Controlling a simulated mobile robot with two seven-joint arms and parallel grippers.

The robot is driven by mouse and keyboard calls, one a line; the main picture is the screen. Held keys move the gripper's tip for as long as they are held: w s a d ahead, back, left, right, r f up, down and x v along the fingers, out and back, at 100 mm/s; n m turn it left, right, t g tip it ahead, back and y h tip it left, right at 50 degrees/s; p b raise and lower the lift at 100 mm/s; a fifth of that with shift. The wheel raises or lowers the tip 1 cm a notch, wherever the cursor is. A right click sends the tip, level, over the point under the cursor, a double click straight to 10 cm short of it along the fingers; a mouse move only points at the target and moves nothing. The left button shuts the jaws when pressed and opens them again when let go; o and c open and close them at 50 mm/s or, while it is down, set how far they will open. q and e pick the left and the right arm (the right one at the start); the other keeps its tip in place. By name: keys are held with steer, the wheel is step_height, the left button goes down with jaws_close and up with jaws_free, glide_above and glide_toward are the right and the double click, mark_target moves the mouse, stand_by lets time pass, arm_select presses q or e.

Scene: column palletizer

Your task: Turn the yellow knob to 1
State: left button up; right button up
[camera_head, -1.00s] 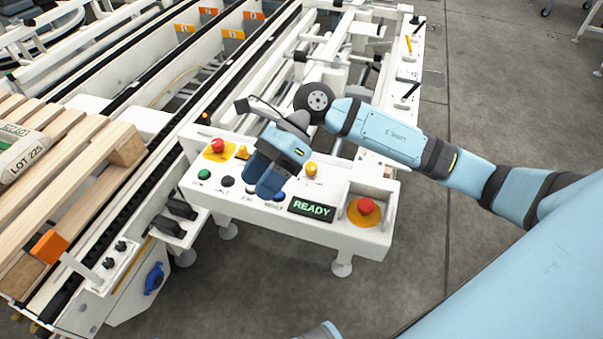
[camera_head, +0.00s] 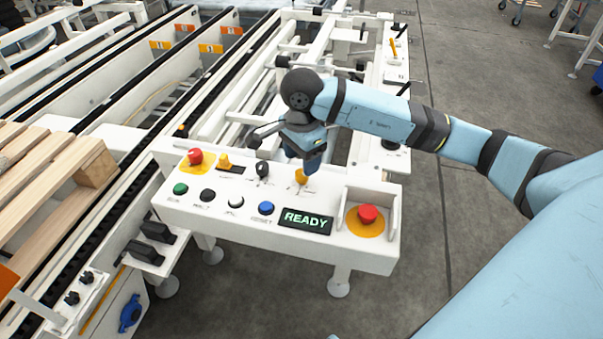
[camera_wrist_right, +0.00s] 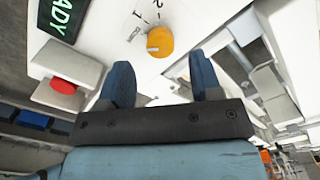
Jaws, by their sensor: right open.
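The yellow knob (camera_head: 301,176) sits on the white control panel (camera_head: 222,228), partly hidden by my right gripper (camera_head: 309,163). In the right wrist view the round yellow knob (camera_wrist_right: 160,41) stands beyond and between the two blue fingertips of the right gripper (camera_wrist_right: 160,76). The fingers are apart, empty, and not around the knob. The printed marks 1 and 2 show beside the knob. A small pale mark shows on the knob's left edge; I cannot tell for sure which number it points to. My left gripper is not in view.
Another yellow control (camera_head: 225,161) and a black selector (camera_head: 262,170) are left of the gripper. A red emergency button (camera_head: 367,214) sits in a raised guard on the right. The green READY display (camera_head: 305,220) and several push buttons line the panel front.

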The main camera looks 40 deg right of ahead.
mark_target(302, 177)
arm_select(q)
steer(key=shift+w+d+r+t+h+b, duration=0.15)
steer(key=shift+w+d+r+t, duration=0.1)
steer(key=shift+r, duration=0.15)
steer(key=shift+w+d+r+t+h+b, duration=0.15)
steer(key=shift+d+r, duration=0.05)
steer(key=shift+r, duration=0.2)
arm_select(e)
steer(key=shift+f, duration=2.15)
steer(key=shift+c, duration=0.4)
steer(key=c, duration=0.9)
steer(key=shift+o, duration=0.2)
